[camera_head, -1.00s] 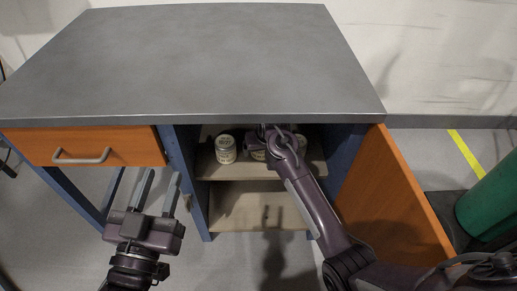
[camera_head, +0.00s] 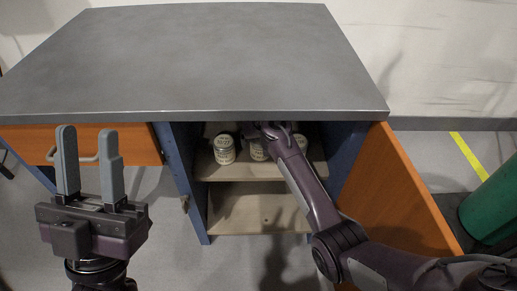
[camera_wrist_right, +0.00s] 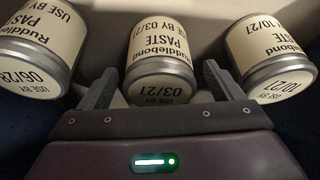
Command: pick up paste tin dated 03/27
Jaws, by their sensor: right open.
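Three paste tins with cream labels stand on the upper shelf of the open cabinet. In the right wrist view the middle tin (camera_wrist_right: 160,50) reads 03/27. My right gripper (camera_wrist_right: 158,85) is open, with one finger on each side of the lower part of this tin in the picture; whether they touch it I cannot tell. In the head view the middle tin (camera_head: 258,150) is partly hidden by my right arm, and my right gripper reaches in under the worktop. My left gripper (camera_head: 88,160) is open and empty in front of the drawer.
The shelf (camera_head: 240,172) lies under the worktop (camera_head: 190,60). An open orange door (camera_head: 390,195) stands right of my right arm.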

